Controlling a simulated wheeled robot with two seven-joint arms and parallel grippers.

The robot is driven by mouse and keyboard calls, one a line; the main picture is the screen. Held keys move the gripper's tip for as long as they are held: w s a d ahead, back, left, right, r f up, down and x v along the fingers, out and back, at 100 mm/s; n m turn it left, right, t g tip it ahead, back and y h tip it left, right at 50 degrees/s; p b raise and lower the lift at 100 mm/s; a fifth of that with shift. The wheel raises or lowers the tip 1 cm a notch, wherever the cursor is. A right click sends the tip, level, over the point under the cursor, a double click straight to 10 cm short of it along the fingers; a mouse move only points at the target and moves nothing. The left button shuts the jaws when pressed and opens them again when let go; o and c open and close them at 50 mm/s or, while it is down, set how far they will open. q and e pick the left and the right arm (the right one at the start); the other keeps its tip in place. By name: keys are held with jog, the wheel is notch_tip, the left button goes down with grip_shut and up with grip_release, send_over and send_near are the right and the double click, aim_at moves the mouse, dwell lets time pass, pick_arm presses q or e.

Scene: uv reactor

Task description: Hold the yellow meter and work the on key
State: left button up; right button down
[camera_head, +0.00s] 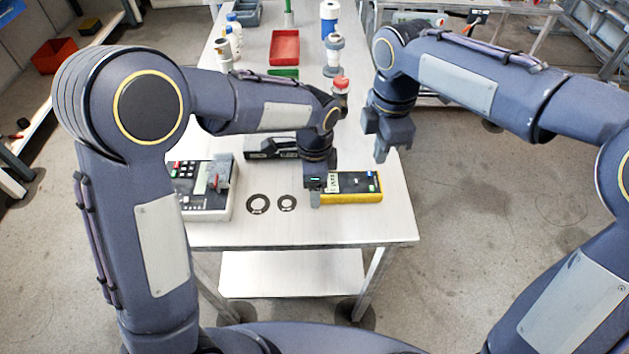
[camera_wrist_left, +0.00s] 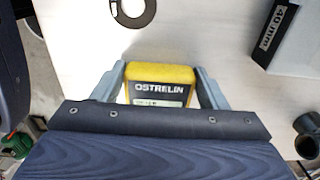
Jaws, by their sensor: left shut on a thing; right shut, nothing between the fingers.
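The yellow meter (camera_head: 352,186) lies on the white table near its front right corner. Its yellow end with the word OSTRELIN also shows in the left wrist view (camera_wrist_left: 160,84). My left gripper (camera_head: 315,191) is shut on the meter's left end; in the left wrist view a grey finger stands on each side of the meter (camera_wrist_left: 160,92). The keys sit on the uncovered right part, but I cannot read which one is the on key. My right gripper (camera_head: 381,152) is shut and empty, pointing down above the table's right edge, behind and right of the meter.
Two dark rings (camera_head: 257,204) lie left of the meter. A grey keypad device (camera_head: 208,204) stands farther left, partly behind my left arm. A black case (camera_head: 268,148) lies behind the rings. A red tray (camera_head: 284,47) and bottles stand farther back. The front table strip is clear.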

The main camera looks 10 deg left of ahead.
aim_at(376, 192)
dwell(0.4)
jog(key=t+y, duration=0.2)
jog(key=m+t+y, duration=0.1)
jog(key=t+y, duration=0.1)
jog(key=d+r+m+t+y, duration=0.1)
jog(key=y, duration=0.2)
jog(key=shift+s+t, duration=0.35)
jog(key=shift+t, duration=0.05)
jog(key=shift+f, duration=0.1)
jog(key=shift+f, duration=4.25)
jog(key=shift+f, duration=0.15)
jog(key=shift+f, duration=0.25)
